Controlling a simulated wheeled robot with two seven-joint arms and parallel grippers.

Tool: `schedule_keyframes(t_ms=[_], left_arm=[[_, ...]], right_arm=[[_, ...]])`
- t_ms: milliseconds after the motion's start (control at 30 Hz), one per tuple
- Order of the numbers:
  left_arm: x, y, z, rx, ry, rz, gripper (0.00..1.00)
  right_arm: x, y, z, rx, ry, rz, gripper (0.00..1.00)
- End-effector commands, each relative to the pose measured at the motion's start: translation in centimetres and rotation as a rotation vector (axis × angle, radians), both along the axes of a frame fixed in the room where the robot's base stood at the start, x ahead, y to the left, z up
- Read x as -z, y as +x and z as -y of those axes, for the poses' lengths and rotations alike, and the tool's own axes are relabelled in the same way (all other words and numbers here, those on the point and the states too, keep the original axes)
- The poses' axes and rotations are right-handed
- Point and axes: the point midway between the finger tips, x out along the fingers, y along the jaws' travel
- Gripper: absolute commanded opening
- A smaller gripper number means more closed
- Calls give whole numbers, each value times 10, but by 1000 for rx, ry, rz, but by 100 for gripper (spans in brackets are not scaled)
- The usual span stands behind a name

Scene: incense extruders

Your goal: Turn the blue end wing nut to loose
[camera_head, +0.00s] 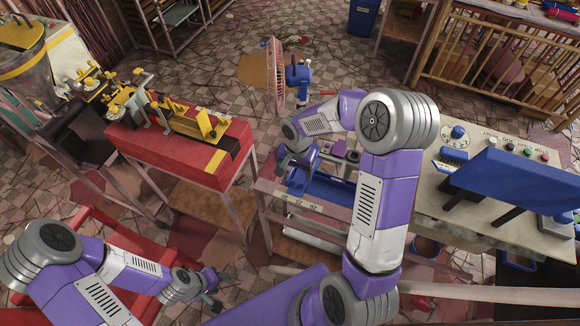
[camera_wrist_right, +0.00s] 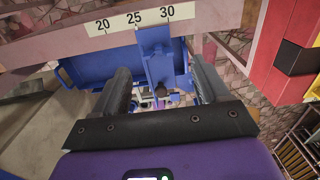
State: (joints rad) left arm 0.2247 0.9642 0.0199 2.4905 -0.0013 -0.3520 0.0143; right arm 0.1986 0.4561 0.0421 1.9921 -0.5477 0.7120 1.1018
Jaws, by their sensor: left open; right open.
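A blue extruder part (camera_head: 325,190) lies along the bench with the number scale, partly hidden by my right arm. In the right wrist view its blue upright piece (camera_wrist_right: 158,62) stands between my right gripper's fingers, near the 25 and 30 marks. I cannot make out a wing nut's shape for certain; small parts below the blue piece are too small to tell. My right gripper (camera_head: 298,163) is open over the blue part; its two dark fingers (camera_wrist_right: 160,88) are apart on either side of the upright piece. My left gripper (camera_head: 213,290) is open and empty, low at the lower left.
A red bench (camera_head: 190,165) with a yellow extruder stands at the left. A beige control table (camera_head: 440,205) with buttons and a blue panel (camera_head: 520,178) stands at the right. Tiled floor shows between benches.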

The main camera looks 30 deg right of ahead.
Motion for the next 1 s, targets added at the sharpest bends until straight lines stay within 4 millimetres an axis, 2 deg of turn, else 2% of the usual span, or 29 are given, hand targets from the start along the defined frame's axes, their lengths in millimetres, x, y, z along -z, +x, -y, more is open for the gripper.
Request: schedule_keyframes(t_ms=[67, 133, 400, 533, 900, 1000], left_arm=[[0, 0, 0, 0, 0, -1, 49], [1, 0, 0, 0, 0, -1, 49], [6, 0, 0, 0, 0, -1, 49], [7, 0, 0, 0, 0, -1, 49], [7, 0, 0, 0, 0, -1, 49], [7, 0, 0, 0, 0, 0, 49]], right_arm=[[-3, 1, 5, 20, -17, -1, 74], [4, 1, 6, 26, -20, -5, 74], [48, 0, 5, 24, -17, -7, 74], [62, 0, 5, 24, -17, -5, 74], [69, 1, 5, 23, -17, -3, 74], [69, 1, 5, 23, -17, -3, 61]])
